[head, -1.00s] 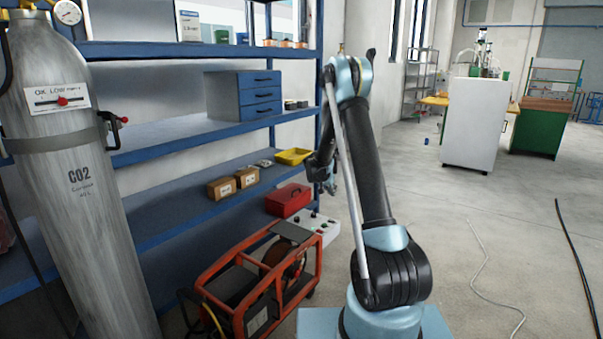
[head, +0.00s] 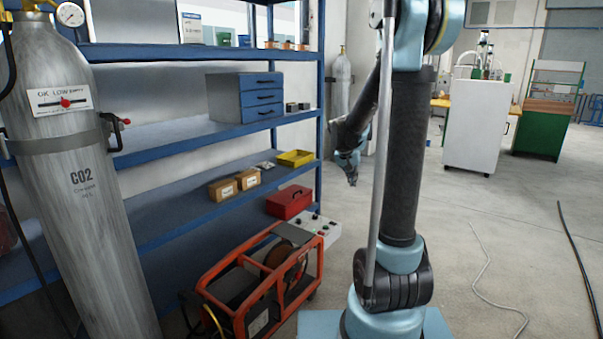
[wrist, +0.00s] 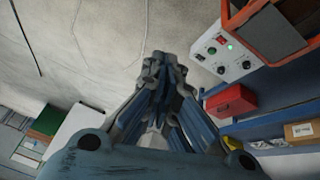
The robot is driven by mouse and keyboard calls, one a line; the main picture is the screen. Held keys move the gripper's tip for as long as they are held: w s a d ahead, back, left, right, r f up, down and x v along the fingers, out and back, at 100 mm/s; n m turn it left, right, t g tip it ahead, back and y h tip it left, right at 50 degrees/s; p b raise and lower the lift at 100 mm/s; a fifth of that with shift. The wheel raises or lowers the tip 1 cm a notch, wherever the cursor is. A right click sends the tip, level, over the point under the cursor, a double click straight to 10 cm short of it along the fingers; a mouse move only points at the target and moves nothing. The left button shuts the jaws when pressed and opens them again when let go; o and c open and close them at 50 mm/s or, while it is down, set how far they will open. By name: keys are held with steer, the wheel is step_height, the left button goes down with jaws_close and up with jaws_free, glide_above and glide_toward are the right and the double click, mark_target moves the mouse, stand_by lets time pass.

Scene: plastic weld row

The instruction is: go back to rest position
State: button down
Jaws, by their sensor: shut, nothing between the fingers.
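My gripper (head: 351,180) hangs beside my upright arm in the head view, to the right of the blue shelf's end post, with its tip pointing down. In the wrist view its fingers (wrist: 157,66) are together, with nothing held between them. The gripper is in the air and touches nothing that I can see. Part of the arm near it is hidden behind my own arm link.
A blue shelf (head: 190,194) with a red toolbox (head: 290,201) stands left of my arm. An orange-framed machine (head: 262,290) and a grey control box (head: 318,230) are low in front. A CO2 cylinder (head: 80,215) stands far left. The floor at right has cables (head: 489,262).

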steer(key=s+r+n+g+y, duration=0.1)
steer(key=s+r+n+y, duration=0.1)
steer(key=s, duration=1.9)
steer(key=s+f+n, duration=0.1)
steer(key=s+f, duration=0.2)
steer(key=s, duration=0.5)
steer(key=s+a+f+g+y, duration=0.1)
steer(key=s+f, duration=0.3)
steer(key=s, duration=0.4)
steer(key=shift+s+a+f+n, duration=0.2)
steer(key=shift+s+n, duration=0.1)
steer(key=shift+n, duration=0.1)
steer(key=shift+a, duration=0.1)
